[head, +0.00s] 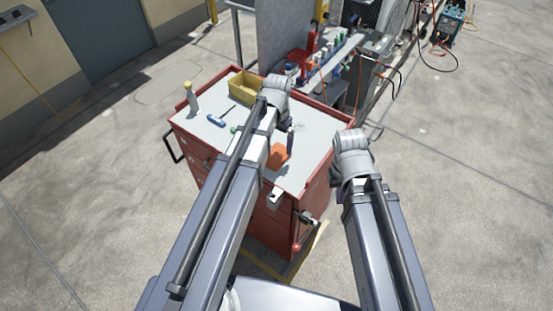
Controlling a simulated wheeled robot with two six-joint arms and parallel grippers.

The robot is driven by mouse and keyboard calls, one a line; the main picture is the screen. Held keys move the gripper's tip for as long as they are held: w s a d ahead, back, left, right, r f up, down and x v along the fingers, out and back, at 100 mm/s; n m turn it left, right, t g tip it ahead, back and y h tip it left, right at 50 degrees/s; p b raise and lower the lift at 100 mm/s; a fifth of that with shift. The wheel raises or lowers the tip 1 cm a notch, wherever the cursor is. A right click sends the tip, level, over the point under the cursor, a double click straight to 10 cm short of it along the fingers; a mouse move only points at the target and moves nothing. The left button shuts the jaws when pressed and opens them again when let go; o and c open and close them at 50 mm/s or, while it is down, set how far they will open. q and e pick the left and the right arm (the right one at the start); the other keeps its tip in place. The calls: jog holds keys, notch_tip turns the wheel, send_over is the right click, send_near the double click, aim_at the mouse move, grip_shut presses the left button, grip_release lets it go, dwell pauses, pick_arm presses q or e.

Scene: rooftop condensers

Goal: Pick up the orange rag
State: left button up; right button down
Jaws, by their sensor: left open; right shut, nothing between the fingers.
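The orange rag (279,156) lies crumpled on the grey top of the red tool cart (310,118), toward its front right. My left arm covers part of the cart top just left of the rag. My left gripper (275,197) is open at the cart's front edge, nearer to me than the rag and apart from it; the arm hides part of it. My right gripper (306,217) is shut and empty, low beside the cart's front right corner and away from the rag. Its fingertips are small and hard to make out.
A yellow bin (245,88), a pale bottle (191,98) and a blue-handled tool (216,120) are on the cart top. A dark upright item (290,139) stands close behind the rag. A cluttered shelf (335,58) is behind the cart.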

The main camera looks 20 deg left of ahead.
aim_at(276, 155)
pick_arm(q)
jog(key=shift+s+a+f+b, duration=0.1)
jog(key=shift+s+f+b, duration=0.1)
jog(key=shift+f+b, duration=1.15)
jog(key=shift+s+f+b, duration=0.15)
jog(key=shift+f+b, duration=1.1)
jog(key=shift+b, duration=0.05)
jog(key=shift+r, duration=0.1)
jog(key=shift+c, duration=0.2)
jog(key=c, duration=1.2)
jog(key=shift+r, duration=0.1)
notch_tip(276, 155, up, 10)
jog(key=p, duration=1)
